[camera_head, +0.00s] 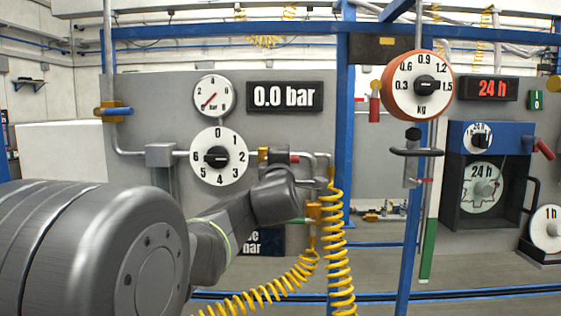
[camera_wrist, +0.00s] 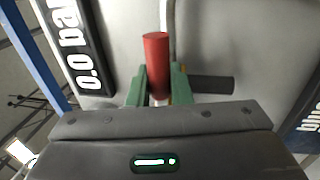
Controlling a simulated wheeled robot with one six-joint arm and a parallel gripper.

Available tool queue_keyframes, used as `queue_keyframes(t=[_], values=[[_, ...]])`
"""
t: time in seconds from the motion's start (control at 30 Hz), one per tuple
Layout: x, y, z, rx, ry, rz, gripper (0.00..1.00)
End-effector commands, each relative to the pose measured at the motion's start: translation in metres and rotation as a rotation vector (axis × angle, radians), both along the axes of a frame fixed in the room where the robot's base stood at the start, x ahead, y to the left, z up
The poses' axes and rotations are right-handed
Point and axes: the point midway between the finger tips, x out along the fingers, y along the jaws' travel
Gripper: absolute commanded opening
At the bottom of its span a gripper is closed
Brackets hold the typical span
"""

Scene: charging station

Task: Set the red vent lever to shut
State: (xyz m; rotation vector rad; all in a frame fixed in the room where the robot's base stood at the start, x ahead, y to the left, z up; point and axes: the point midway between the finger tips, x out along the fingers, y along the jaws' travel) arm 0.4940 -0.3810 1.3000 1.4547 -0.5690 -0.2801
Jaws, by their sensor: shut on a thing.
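The red vent lever (camera_wrist: 156,65) stands between the green fingers of my gripper (camera_wrist: 157,88) in the wrist view. My gripper is shut on it, and its red end sticks out beyond the fingertips. The lever's lower part is hidden behind the gripper body. In the head view, a small red tip (camera_head: 294,158) shows just right of a yellow fitting (camera_head: 263,155), above my wrist. My fingers cannot be made out clearly there.
A pressure dial (camera_head: 213,95) and a display (camera_head: 284,96) reading 0.0 bar are above. A numbered knob (camera_head: 218,156) is to the left. A coiled yellow hose (camera_head: 338,250) hangs close on the right. A dark bar (camera_wrist: 212,85) lies beside the fingers.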

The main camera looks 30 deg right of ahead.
Motion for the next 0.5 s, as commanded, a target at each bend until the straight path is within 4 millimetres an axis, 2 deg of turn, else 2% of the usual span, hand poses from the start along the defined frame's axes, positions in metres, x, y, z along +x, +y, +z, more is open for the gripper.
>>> queue_keyframes(t=[0.1, 0.13, 0.23, 0.5], values=[[0.0002, 0.0001, -0.0004, -0.001, 0.002, 0.000, 0.00], [0.0002, 0.0001, -0.0004, -0.001, 0.002, 0.000, 0.20], [0.0002, 0.0001, -0.0003, -0.001, 0.001, 0.000, 0.38], [-0.0003, 0.0003, -0.0001, 0.000, 0.000, 0.000, 0.38]])
